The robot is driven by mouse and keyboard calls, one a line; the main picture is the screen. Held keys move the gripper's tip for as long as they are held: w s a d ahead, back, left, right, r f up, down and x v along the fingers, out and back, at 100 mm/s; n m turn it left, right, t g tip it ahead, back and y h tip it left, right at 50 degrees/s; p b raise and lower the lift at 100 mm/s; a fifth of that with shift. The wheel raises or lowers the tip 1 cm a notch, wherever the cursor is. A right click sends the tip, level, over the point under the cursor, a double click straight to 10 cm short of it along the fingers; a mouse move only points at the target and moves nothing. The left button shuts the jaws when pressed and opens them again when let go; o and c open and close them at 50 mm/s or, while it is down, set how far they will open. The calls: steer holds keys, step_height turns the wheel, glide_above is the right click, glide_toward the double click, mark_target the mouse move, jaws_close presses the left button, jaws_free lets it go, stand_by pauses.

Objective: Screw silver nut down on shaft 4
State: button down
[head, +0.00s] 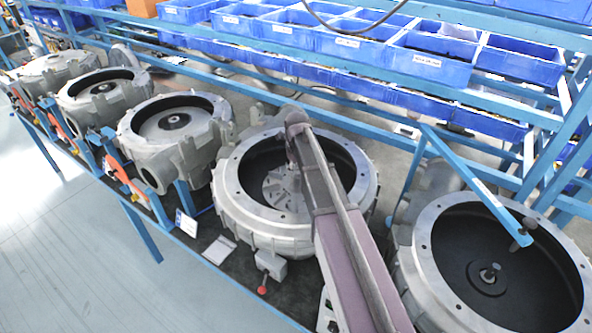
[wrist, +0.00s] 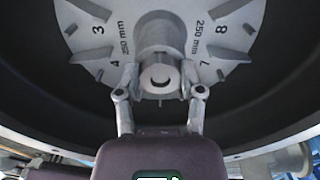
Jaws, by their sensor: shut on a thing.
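My gripper (wrist: 160,84) is shut on a silver round piece, the silver nut (wrist: 160,74), at the middle of a grey disc in the wrist view. The fingers sit on its left and right sides. The nut's end shows a dark round centre; the shaft behind it is hidden. In the head view the same disc (head: 272,190) lies inside the large grey housing (head: 237,213) under my arm. There my arm hides the nut and most of the gripper.
Another open housing (head: 425,262) stands at the right with a bare shaft (head: 489,273). More housings (head: 150,143) line the bench to the left. Blue bins (head: 430,62) fill the rack behind.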

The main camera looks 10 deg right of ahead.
steer(key=shift+s+d+f+m, duration=0.1)
steer(key=shift+s+m, duration=0.1)
steer(key=shift+m, duration=0.45)
steer(key=shift+s+d+m, duration=0.1)
steer(key=shift+s+m, duration=0.05)
steer(key=shift+m, duration=0.5)
steer(key=shift+c, duration=2.4)
jaws_free()
steer(key=shift+w+a, duration=0.1)
steer(key=shift+w, duration=0.05)
steer(key=shift+w+n, duration=0.1)
steer(key=shift+n, duration=0.2)
